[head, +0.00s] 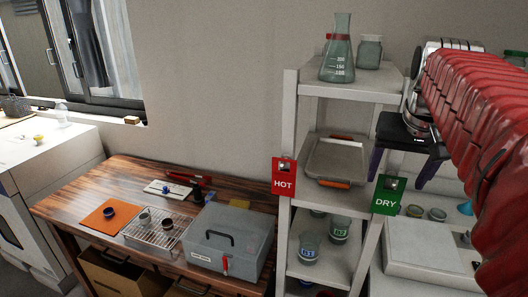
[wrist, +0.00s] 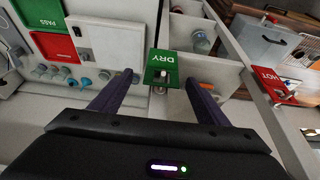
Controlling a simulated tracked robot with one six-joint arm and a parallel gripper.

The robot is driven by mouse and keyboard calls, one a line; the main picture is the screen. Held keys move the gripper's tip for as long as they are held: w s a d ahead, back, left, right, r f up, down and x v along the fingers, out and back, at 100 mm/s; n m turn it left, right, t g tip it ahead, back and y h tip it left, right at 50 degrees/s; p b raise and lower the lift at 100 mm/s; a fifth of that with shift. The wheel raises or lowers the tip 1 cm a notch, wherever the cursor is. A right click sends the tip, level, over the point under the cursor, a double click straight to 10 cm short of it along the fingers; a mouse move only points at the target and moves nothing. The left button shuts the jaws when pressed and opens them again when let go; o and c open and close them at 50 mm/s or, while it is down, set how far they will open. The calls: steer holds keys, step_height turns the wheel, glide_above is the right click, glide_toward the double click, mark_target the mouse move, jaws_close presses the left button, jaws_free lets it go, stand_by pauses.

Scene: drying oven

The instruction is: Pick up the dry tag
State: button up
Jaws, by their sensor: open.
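The green dry tag (head: 387,202) hangs on the front of the white shelf's right post, below my gripper in the head view. In the wrist view the dry tag (wrist: 161,64) shows upside down, with a small metal clip at its near edge. My gripper (head: 400,184) is open and empty. In the wrist view its two dark fingers (wrist: 160,77) point toward the tag, one on each side of it. I cannot tell how far the fingertips are from the tag.
A red hot tag (head: 284,182) hangs on the left post. The white shelf (head: 290,120) holds glassware and a metal tray (head: 336,160). A wooden bench (head: 130,178) with a grey toolbox (head: 228,236) stands at left. A white device (head: 418,248) sits right of the dry tag.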

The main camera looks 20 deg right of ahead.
mark_target(387, 193)
steer(key=shift+x, duration=1.3)
steer(key=shift+x, duration=2.6)
steer(key=shift+w+a, duration=0.1)
steer(key=shift+c, duration=0.2)
steer(key=c, duration=1.1)
